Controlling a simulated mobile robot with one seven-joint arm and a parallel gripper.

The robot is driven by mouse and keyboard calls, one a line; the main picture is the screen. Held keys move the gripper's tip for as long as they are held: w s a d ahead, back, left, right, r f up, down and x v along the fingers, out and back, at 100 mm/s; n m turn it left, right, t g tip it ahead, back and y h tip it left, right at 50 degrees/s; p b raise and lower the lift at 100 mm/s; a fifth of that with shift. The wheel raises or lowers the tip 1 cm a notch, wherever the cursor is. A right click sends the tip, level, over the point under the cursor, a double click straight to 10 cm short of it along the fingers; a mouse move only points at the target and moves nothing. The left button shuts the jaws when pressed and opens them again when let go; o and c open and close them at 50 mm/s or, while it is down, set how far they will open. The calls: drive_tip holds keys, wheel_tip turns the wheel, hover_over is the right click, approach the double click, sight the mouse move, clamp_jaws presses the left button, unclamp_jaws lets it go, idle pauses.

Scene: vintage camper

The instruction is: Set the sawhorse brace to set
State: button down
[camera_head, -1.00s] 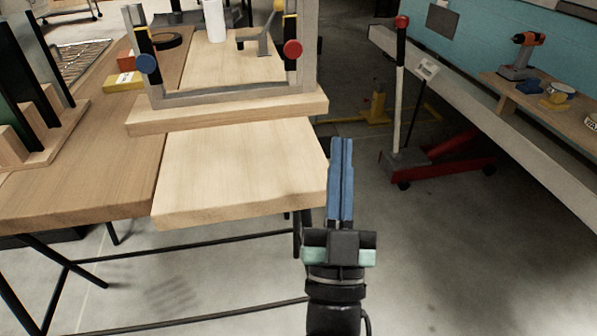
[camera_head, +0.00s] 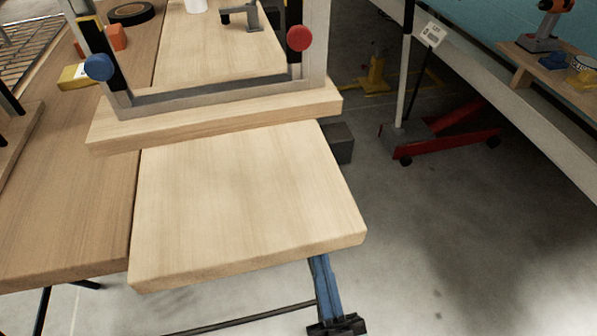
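My gripper (camera_head: 322,283) is low at the bottom middle, just below the front edge of the light wooden board (camera_head: 250,205). Its blue fingers lie close together and look shut, with nothing seen between them; their tips meet the board's edge in the picture and may be hidden under it. A thin dark bar (camera_head: 240,319) runs below the board, left of my gripper. It belongs to the black stand, and I cannot tell whether it is the sawhorse brace. Most of the stand is hidden by the boards.
A grey metal frame with a red knob (camera_head: 300,38) and a blue knob (camera_head: 99,67) stands on a raised wooden plank (camera_head: 215,115). A red-based stand (camera_head: 450,135) is on the floor at the right. The concrete floor (camera_head: 460,240) right of the board is clear.

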drive_tip(key=shift+w, duration=0.15)
drive_tip(key=shift+r, duration=0.1)
drive_tip(key=x, duration=1)
drive_tip(key=shift+b, duration=0.4)
drive_tip(key=shift+f+m+t+h, duration=0.15)
drive_tip(key=shift+f+m+h, duration=0.2)
drive_tip(key=shift+m+h, duration=0.4)
drive_tip(key=shift+f+m+t+h, duration=0.15)
drive_tip(key=shift+f+m+h, duration=0.15)
drive_tip(key=shift+m+h, duration=0.45)
drive_tip(key=a+f+m+g+h+p, duration=0.2)
drive_tip(key=f+m+h+p, duration=0.1)
drive_tip(key=m, duration=0.6)
drive_tip(key=s+a+f+m+g+h+p, duration=0.1)
drive_tip(key=a+f+m+g+h+p, duration=0.1)
drive_tip(key=m+h+p, duration=0.3)
drive_tip(key=m+h, duration=0.1)
drive_tip(key=m, duration=0.3)
drive_tip(key=shift+s+a+f+m+g, duration=0.3)
drive_tip(key=shift+a+f+m+g, duration=0.1)
drive_tip(key=shift+a+p, duration=0.1)
drive_tip(key=shift+p, duration=0.2)
